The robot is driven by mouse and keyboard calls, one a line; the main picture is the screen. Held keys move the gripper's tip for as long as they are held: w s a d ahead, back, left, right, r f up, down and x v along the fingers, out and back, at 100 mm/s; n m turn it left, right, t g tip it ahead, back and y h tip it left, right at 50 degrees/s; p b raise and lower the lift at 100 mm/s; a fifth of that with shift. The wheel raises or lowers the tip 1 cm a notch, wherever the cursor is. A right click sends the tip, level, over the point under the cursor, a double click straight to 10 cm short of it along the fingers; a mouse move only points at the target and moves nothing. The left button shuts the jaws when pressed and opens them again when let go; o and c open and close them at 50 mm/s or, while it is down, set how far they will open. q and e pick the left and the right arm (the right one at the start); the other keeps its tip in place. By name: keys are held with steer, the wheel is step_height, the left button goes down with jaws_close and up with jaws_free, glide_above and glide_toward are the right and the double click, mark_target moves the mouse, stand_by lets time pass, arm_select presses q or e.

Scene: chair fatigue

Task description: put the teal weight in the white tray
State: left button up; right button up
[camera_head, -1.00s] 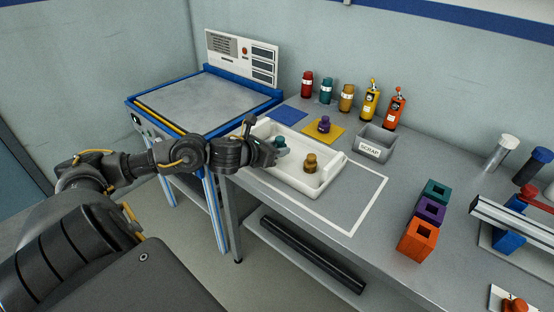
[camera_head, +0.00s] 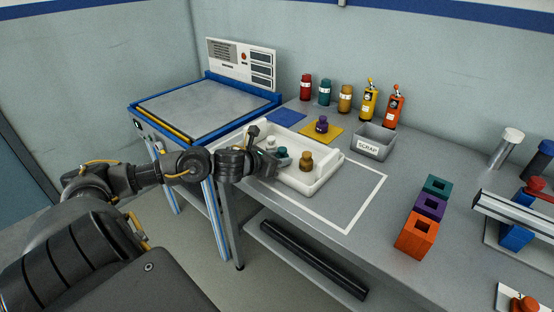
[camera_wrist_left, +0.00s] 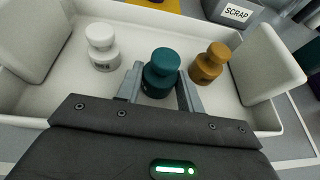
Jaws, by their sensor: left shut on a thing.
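The teal weight (camera_wrist_left: 160,72) is upright between the fingers of my left gripper (camera_wrist_left: 160,88), which is shut on it. The weight also shows in the head view (camera_head: 282,154) at the tip of the left gripper (camera_head: 276,160). It is inside the white tray (camera_head: 318,187), at or close to the tray floor; I cannot tell whether it touches. A white weight (camera_wrist_left: 102,46) stands to its left in the wrist view, and a brown-gold weight (camera_wrist_left: 209,63) stands to its right. My right gripper is not in view.
Behind the tray, a purple weight (camera_head: 321,125) stands on a yellow mat (camera_head: 334,133), beside a blue mat (camera_head: 287,116). A grey scrap bin (camera_head: 373,142) is at the tray's back right. Teal, purple and orange blocks (camera_head: 416,236) stand farther right. The bench front right of the tray is clear.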

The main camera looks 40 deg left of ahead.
arm_select(q)
steer(key=shift+w+d+r, duration=0.1)
steer(key=shift+r, duration=0.05)
steer(key=shift+a, duration=0.2)
steer(key=o, duration=1.2)
steer(key=shift+d, duration=0.1)
steer(key=shift+c, duration=0.2)
